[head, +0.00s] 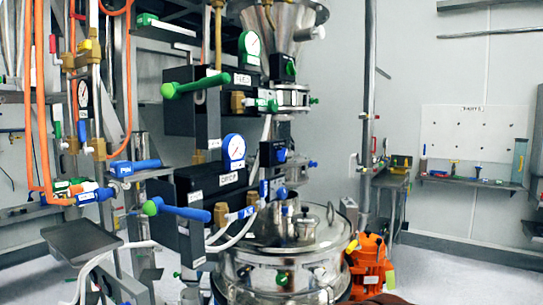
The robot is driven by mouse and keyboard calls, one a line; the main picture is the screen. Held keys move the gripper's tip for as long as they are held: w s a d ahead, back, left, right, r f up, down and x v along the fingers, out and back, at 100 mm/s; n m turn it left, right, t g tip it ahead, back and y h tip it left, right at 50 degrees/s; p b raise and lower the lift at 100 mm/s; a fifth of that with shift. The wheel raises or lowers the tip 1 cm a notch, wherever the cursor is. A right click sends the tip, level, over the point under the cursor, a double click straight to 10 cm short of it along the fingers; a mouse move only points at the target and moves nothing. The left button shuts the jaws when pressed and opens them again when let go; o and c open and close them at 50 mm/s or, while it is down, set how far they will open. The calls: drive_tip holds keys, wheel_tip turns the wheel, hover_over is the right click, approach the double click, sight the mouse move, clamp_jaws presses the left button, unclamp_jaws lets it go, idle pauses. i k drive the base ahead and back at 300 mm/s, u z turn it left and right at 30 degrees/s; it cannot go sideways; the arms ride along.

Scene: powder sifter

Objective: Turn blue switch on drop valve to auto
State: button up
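A black valve unit (196,184) with a white label, which seems to read DROP, is mounted left of the steel sifter column. A small black box with a blue rotary switch (281,155) is at its upper right; its set position is too small to read. A blue lever with a green ball end (178,208) sticks out to the left below the label. A blue-rimmed gauge (234,147) is above the label. My gripper is not in view.
A similar upper unit has a green lever (196,85) and a green switch (290,66). Blue-handled valves (135,167) and orange hoses (40,110) crowd the left. The steel vessel (280,265) is below, with an orange machine (370,265) beside it. Floor at right is clear.

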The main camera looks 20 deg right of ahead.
sight(281, 155)
drive_tip(key=z, duration=0.75)
drive_tip(key=i, duration=0.35)
drive_tip(key=u, duration=0.65)
